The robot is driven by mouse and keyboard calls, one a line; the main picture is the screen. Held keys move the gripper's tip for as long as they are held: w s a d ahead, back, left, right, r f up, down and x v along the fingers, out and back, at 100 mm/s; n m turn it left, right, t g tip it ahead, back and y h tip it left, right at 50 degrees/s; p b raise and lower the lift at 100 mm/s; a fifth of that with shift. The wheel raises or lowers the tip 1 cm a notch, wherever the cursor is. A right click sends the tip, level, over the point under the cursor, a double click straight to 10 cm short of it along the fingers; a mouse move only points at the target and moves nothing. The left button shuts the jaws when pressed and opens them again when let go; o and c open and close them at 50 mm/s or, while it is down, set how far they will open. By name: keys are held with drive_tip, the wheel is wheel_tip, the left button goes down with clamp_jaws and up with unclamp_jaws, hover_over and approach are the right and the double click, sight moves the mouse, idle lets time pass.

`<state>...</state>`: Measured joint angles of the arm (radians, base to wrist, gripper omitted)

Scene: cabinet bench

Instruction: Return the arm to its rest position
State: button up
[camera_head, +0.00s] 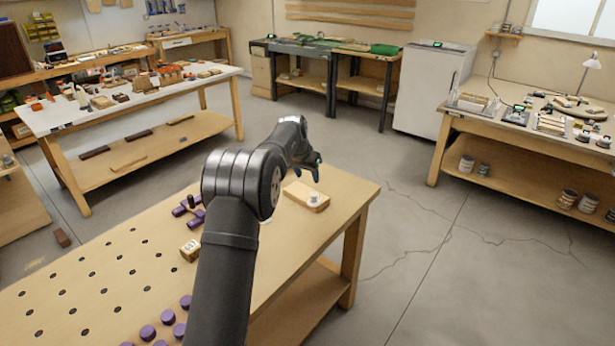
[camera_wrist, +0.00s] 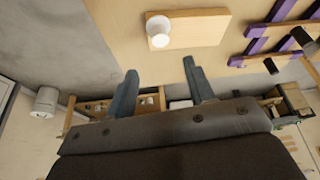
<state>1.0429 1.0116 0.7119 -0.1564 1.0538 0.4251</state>
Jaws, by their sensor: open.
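My arm reaches from the bottom middle of the head view over the near wooden bench (camera_head: 125,250). My gripper (camera_head: 318,170) is above the far right end of that bench. In the wrist view the two fingers of my gripper (camera_wrist: 160,85) stand apart with nothing between them. A wooden block with a white round knob (camera_wrist: 190,28) lies on the bench beyond the fingertips, apart from them. In the head view this block (camera_head: 307,196) sits just below the gripper.
Purple clamp-like parts (camera_head: 188,210) and a small box (camera_head: 190,250) lie beside my arm. Several purple round pieces (camera_head: 148,332) stand at the bench's front. A laden white-topped table (camera_head: 60,118) and a right-hand bench (camera_head: 450,112) stand farther off, with open floor between.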

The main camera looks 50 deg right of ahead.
sight(313, 195)
drive_tip(key=x, duration=1.2)
drive_tip(key=shift+f, duration=0.25)
wheel_tip(313, 195, up, 3)
drive_tip(key=shift+a, duration=0.1)
drive_tip(key=shift+r, duration=0.65)
drive_tip(key=shift+f, duration=0.1)
